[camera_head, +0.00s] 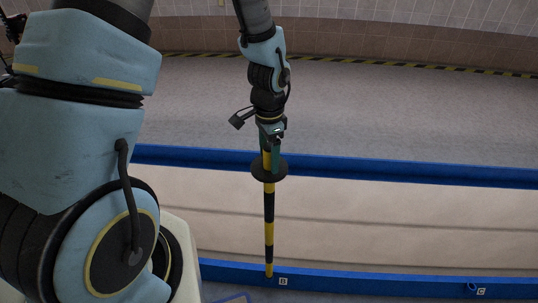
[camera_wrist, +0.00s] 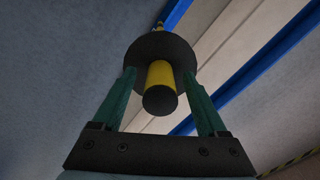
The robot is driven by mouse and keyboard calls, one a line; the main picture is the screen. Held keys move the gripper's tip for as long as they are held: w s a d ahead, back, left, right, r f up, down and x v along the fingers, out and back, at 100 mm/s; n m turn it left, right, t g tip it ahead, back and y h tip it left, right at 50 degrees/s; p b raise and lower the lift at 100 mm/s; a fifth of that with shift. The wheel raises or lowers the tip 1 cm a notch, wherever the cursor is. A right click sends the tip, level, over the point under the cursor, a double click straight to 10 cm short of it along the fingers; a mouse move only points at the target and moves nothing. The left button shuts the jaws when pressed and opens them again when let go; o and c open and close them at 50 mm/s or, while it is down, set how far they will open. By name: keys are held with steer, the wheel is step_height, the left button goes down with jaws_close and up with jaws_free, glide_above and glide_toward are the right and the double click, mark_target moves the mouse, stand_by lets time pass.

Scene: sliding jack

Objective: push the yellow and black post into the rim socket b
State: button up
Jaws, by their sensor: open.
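The yellow and black post (camera_head: 269,215) stands in the head view, its striped shaft running down to the blue rim beside the label B (camera_head: 283,282). Its lower end meets the rim there; the socket opening is hidden, so I cannot tell how deep it sits. A black disc (camera_head: 258,170) surrounds the post's upper part. My gripper (camera_head: 272,164) is at the top end, just above the disc. In the wrist view, my gripper (camera_wrist: 159,72) is open, its green fingers on either side of the post's yellow stub with a dark end (camera_wrist: 160,98), with gaps visible. The disc (camera_wrist: 150,45) lies beyond the stub.
The blue near rim (camera_head: 380,282) carries a blue ring-like socket (camera_head: 471,287) beside label C at right. A far blue rim (camera_head: 400,171) runs behind the post. The pale panel (camera_head: 400,225) between the rims looks clear. Grey floor lies beyond.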

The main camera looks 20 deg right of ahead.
step_height(320, 180, up, 11)
steer(key=shift+f+b, duration=0.1)
steer(key=shift+b, duration=0.5)
